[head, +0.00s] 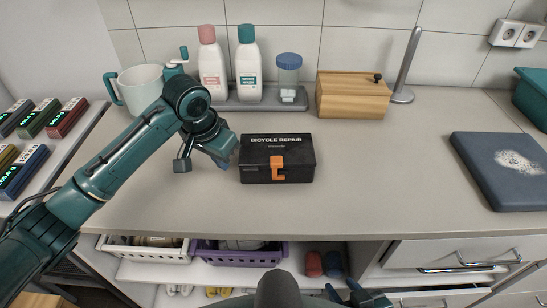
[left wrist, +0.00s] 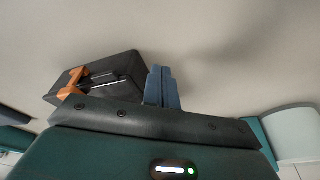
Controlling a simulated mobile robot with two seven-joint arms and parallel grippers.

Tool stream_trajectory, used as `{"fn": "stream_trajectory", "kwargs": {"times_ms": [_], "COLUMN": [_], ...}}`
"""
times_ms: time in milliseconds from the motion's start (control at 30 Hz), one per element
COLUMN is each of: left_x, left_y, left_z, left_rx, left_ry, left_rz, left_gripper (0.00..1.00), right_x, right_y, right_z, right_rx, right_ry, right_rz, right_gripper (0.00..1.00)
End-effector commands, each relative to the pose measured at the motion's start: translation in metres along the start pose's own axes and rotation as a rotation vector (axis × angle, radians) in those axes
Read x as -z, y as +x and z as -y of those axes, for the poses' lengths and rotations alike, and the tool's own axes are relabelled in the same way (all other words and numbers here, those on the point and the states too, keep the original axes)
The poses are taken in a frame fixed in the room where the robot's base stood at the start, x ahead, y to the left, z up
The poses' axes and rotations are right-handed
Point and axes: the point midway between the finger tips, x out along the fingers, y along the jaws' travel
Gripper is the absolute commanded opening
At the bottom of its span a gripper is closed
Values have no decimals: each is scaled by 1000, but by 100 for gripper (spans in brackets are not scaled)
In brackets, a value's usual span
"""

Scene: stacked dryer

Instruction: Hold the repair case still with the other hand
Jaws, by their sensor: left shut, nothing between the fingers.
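The repair case (head: 292,158) is a black box marked "BICYCLE REPAIR" with an orange latch. It lies flat on the counter with its lid shut. My left gripper (head: 228,160) is shut and empty, just beside the left side of the case. In the left wrist view, the case (left wrist: 105,80) with its orange latch is close to my blue fingers (left wrist: 163,86), which are together. I cannot tell whether they touch the case. Dark teal parts, probably of my right gripper (head: 355,297), show at the bottom edge of the head view, too cut off to read.
Behind the case stand two white bottles (head: 212,70) and a blue-lidded jar (head: 288,75) on a grey tray, and a wooden box (head: 352,95). The counter right of the case is free.

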Motion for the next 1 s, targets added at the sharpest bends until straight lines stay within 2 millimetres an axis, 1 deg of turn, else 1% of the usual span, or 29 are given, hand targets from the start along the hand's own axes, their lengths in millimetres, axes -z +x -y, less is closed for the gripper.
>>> {"fn": "stream_trajectory", "kwargs": {"times_ms": [467, 1000], "left_x": [-4, -8], "left_y": [14, 30], "left_z": [0, 0], "left_rx": [-1, 0], "left_ry": [1, 1], "left_rz": [1, 0], "left_gripper": [0, 0], "right_x": [-6, -8], "right_y": [0, 1], "right_z": [1, 1], "right_rx": [1, 1], "right_ry": [2, 3], "right_rz": [8, 6], "right_gripper": [36, 36]}}
